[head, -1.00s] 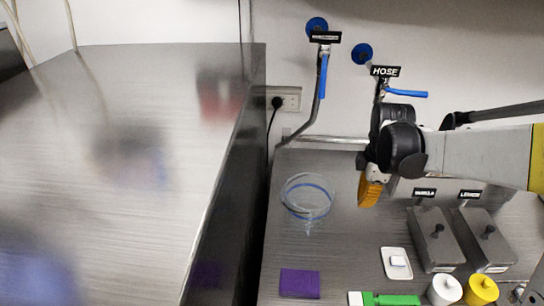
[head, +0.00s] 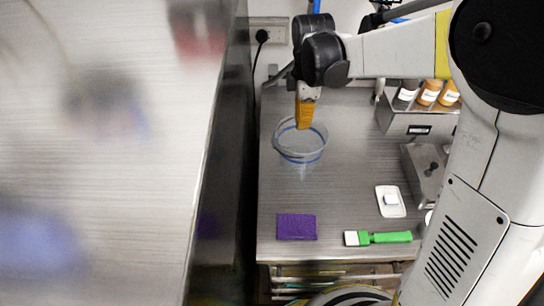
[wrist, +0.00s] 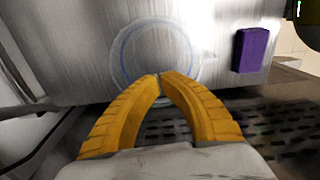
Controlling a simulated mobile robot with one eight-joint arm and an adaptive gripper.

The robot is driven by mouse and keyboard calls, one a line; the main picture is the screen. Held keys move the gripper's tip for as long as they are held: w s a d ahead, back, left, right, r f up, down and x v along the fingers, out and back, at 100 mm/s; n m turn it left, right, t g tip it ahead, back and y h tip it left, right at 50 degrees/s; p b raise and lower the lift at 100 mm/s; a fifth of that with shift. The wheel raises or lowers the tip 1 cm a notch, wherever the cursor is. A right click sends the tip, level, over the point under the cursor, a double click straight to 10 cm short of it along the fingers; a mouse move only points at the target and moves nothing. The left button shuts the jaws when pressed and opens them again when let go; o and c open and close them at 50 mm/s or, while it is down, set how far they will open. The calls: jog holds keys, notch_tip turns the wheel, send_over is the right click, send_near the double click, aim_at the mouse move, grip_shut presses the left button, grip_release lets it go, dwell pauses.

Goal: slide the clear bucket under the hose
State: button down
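The clear bucket (head: 297,149) stands upright on the steel counter, a see-through round tub with a blue band. In the wrist view the bucket (wrist: 153,50) shows as a faint ring just beyond my fingertips. My gripper (head: 304,127) has yellow fingers that point down at the bucket's far rim in the head view. The two fingertips meet in the wrist view (wrist: 159,77), with nothing seen between them. I cannot tell whether they touch the bucket. The hose outlet and its label are not in view now.
A purple block (head: 296,227), a green-handled tool (head: 385,237) and a white dish (head: 391,202) lie on the counter (head: 340,190). Grey lidded boxes (head: 424,172) and several small jars (head: 429,92) stand at the right. A tall steel cabinet (head: 140,160) borders the left.

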jog(key=b, duration=0.1)
send_over(269, 162)
notch_tip(269, 162, down, 15)
jog(key=b, duration=0.4)
jog(key=shift+f, duration=0.1)
jog(key=shift+w+d+b, duration=0.1)
jog(key=shift+d+b, duration=0.2)
jog(key=shift+d, duration=0.2)
jog(key=d, duration=1.2)
jog(key=w+d+b, duration=0.1)
jog(key=d, duration=0.5)
jog(key=shift+d, duration=0.25)
